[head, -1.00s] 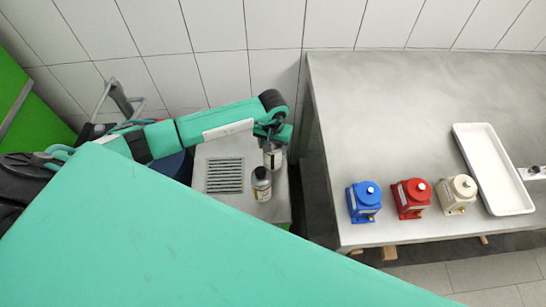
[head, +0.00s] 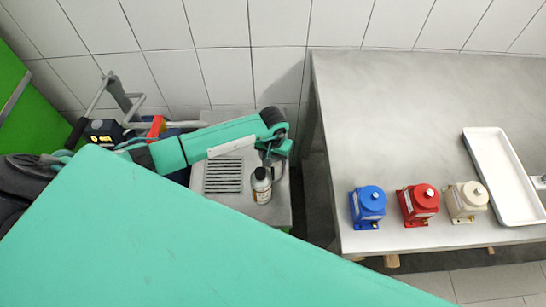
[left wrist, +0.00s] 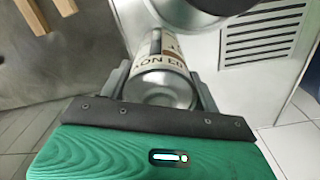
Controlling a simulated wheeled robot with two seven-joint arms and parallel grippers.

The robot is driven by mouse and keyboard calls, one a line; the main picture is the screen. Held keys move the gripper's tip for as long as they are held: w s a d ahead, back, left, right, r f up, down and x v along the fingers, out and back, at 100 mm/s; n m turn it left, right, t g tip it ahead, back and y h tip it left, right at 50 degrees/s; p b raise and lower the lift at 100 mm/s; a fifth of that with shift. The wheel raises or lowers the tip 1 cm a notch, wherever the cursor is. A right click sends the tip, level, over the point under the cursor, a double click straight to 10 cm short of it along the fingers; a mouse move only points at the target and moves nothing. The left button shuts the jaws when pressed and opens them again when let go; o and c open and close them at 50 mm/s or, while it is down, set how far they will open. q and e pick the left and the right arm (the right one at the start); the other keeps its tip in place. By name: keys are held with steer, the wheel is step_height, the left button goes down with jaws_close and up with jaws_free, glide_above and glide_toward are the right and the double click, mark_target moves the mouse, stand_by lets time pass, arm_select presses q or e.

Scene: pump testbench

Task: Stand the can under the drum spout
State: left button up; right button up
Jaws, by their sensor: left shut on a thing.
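In the left wrist view, my left gripper (left wrist: 163,98) is shut on a can (left wrist: 165,82) with a metal end and a cream label with dark lettering. My right gripper is not in view.
The stand (head: 274,211) has a slotted grate (head: 223,176) left of the standing container. A grey table (head: 400,110) to the right holds blue (head: 368,205), red (head: 419,203) and cream (head: 465,200) pumps and a white tray (head: 503,178). A tiled wall is behind.

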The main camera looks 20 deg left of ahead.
arm_select(q)
steer(key=o, duration=1.3)
steer(key=shift+w+f, duration=0.1)
steer(key=shift+o, duration=0.4)
